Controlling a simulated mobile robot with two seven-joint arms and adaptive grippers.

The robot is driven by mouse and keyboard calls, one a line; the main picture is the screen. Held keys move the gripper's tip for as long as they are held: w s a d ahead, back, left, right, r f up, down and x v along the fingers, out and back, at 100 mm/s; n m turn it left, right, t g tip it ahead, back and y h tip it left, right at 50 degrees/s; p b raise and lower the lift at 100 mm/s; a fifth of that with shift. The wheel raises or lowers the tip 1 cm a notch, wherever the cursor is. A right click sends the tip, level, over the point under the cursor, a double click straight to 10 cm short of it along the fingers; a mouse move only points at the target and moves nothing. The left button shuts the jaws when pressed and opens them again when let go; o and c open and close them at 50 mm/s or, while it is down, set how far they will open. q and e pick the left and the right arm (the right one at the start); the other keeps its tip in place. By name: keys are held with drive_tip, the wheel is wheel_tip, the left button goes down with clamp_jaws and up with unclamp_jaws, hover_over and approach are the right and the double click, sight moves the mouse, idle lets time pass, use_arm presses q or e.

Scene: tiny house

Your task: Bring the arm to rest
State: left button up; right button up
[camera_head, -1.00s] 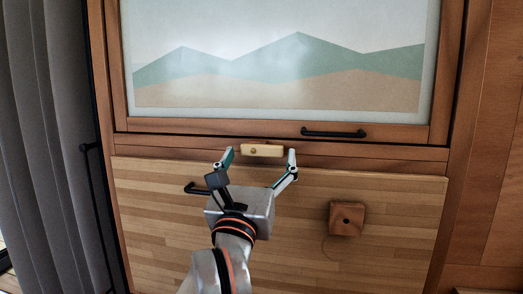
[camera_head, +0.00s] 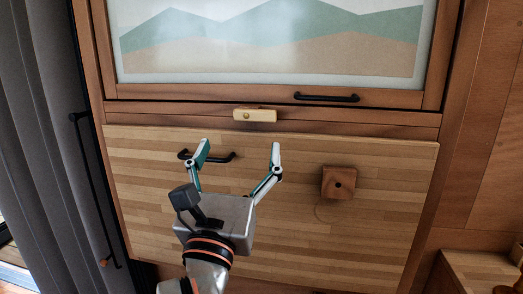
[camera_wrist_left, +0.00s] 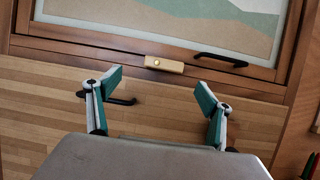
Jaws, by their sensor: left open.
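My left gripper (camera_head: 239,155) is open and empty in front of the wooden panel (camera_head: 290,225). Its two fingers stand wide apart and point up; they also show in the left wrist view (camera_wrist_left: 160,88). A small pale wooden latch block with a brass knob (camera_head: 262,115) sits on the rail above the panel, beyond the fingertips and apart from them. In the left wrist view the latch block (camera_wrist_left: 164,65) lies above and between the fingers. My right gripper is not in view.
A black handle (camera_head: 222,157) on the panel is partly behind the left finger. A square wooden knob block (camera_head: 339,183) is to the right. Above is a framed picture door with a black handle (camera_head: 327,97). A grey curtain (camera_head: 40,130) hangs at the left.

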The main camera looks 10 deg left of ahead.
use_arm(q)
drive_tip(key=s+a+f+m+t+y+p, duration=0.1)
drive_tip(key=s+a+f+m+t+y, duration=0.1)
drive_tip(key=a+f+m+y, duration=0.35)
drive_tip(key=s+d+f+m+g+h+p, duration=0.1)
drive_tip(key=d+f+m+g+h, duration=0.15)
drive_tip(key=f+m+h, duration=0.7)
drive_tip(key=s+d+f+m+g+h+p, duration=0.1)
drive_tip(key=d+f+m+g+h, duration=0.2)
drive_tip(key=f+m, duration=1.2)
drive_tip(key=s+a+f+m+g+y, duration=0.1)
drive_tip(key=s+a+f+m+g, duration=0.1)
drive_tip(key=s+f, duration=0.3)
drive_tip(key=s+a+f+m+g+y, duration=0.1)
drive_tip(key=s+f+m, duration=0.4)
drive_tip(key=f, duration=0.9)
drive_tip(key=s+a+f+m+g+y, duration=0.1)
drive_tip(key=s+a+f+m+g, duration=0.2)
drive_tip(key=f, duration=0.6)
drive_tip(key=s+g, duration=0.2)
drive_tip(key=shift+s+a+f+m+g+y+p, duration=0.3)
drive_tip(key=shift+a+f+m+g, duration=0.05)
drive_tip(key=shift+a+f+m, duration=0.05)
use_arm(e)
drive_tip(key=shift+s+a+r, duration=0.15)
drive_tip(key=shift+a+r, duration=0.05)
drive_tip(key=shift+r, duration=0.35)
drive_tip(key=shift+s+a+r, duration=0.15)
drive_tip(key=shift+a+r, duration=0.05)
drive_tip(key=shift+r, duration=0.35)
